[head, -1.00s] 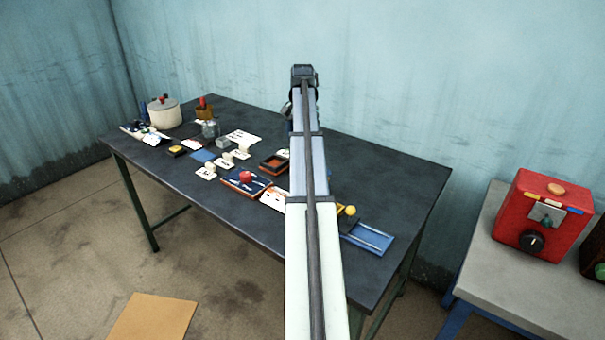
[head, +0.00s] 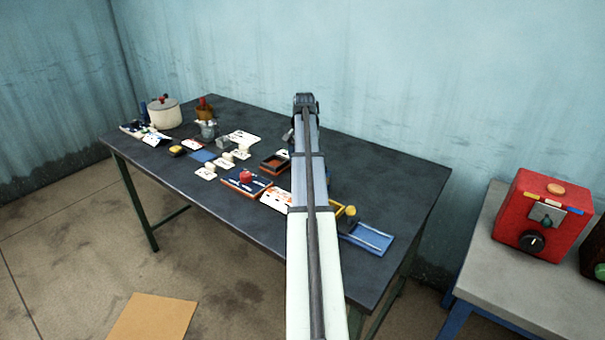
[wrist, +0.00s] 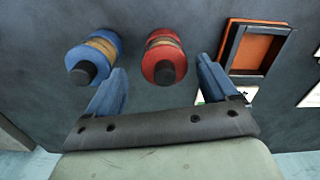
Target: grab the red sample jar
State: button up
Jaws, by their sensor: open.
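The red sample jar (wrist: 164,57), a red cylinder with a tan band and a dark knob at its near end, shows at the top middle of the wrist view. My gripper (wrist: 162,66) is open, its two blue-grey fingers apart, with the red jar in line with the gap between them. Nothing is held, and I cannot tell how far above the jar the fingers are. A similar blue jar (wrist: 94,56) stands to the left, beyond the left finger. In the head view my arm hides the jars.
An orange-lined dark tray (wrist: 257,47) lies right of the red jar; it also shows in the head view (head: 264,166). Cards and small items cover the left of the dark table (head: 390,190). A white pot (head: 164,114) stands at the far left. A red box (head: 541,215) sits on a side table.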

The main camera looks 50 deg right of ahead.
jog(key=f, duration=0.4)
jog(key=shift+w+a+f, duration=0.1)
jog(key=shift+w+f, duration=0.1)
jog(key=shift+w, duration=0.05)
jog(key=c, duration=1.3)
jog(key=shift+o, duration=0.2)
